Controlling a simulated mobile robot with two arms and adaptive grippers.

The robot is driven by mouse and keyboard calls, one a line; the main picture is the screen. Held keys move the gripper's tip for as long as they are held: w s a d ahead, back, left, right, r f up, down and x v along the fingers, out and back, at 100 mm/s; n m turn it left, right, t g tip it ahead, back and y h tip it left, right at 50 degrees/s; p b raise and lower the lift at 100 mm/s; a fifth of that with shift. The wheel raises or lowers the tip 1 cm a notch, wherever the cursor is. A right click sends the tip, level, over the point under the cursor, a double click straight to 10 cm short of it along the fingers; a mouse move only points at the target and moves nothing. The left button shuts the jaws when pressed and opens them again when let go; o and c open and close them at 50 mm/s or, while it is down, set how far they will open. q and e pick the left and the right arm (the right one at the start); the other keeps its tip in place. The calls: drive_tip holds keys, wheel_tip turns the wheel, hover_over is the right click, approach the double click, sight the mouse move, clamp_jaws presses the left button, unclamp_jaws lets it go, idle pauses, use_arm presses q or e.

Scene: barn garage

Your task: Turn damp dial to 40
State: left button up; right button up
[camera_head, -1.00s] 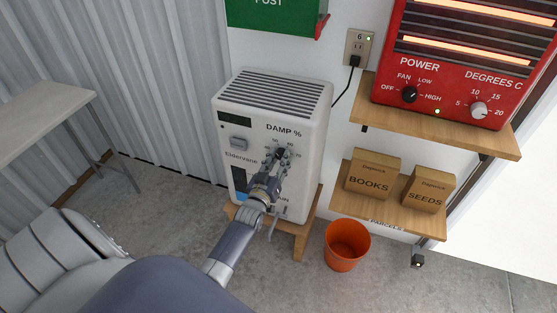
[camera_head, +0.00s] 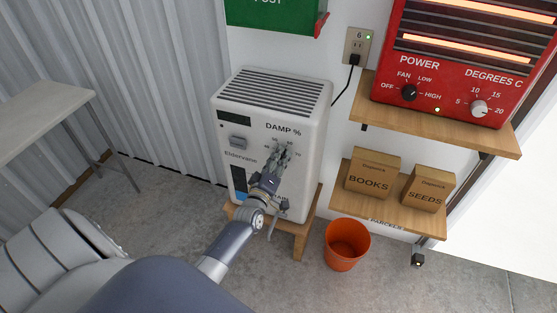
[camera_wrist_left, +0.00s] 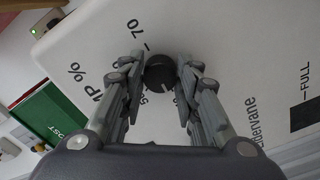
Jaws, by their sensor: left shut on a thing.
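The white dehumidifier (camera_head: 310,140) labelled "DAMP %" stands upright on a wooden stand. Its damp dial is a round black knob (camera_wrist_left: 159,72), seen between my left gripper's fingers in the left wrist view. A small pale mark shows on the knob's lower side in that view. I cannot read for certain which number it points to; the scale's 70 is legible. My left gripper (camera_head: 283,152) is shut on the knob, one finger on each side. In the head view the fingers mostly hide the knob. My right gripper is not in view.
A red heater (camera_head: 450,108) with its own knobs sits on a wooden shelf at the right. Boxes marked BOOKS (camera_head: 370,184) and SEEDS (camera_head: 427,201) stand on the lower shelf. An orange bucket (camera_head: 346,258) is on the floor right of the stand. A table (camera_head: 40,118) stands left.

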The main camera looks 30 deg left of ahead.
use_arm(q)
drive_tip(key=shift+n, duration=0.3)
idle(0.4)
drive_tip(key=o, duration=1.1)
drive_tip(key=shift+c, duration=0.2)
drive_tip(key=v, duration=1.2)
drive_tip(key=shift+a+f, duration=0.1)
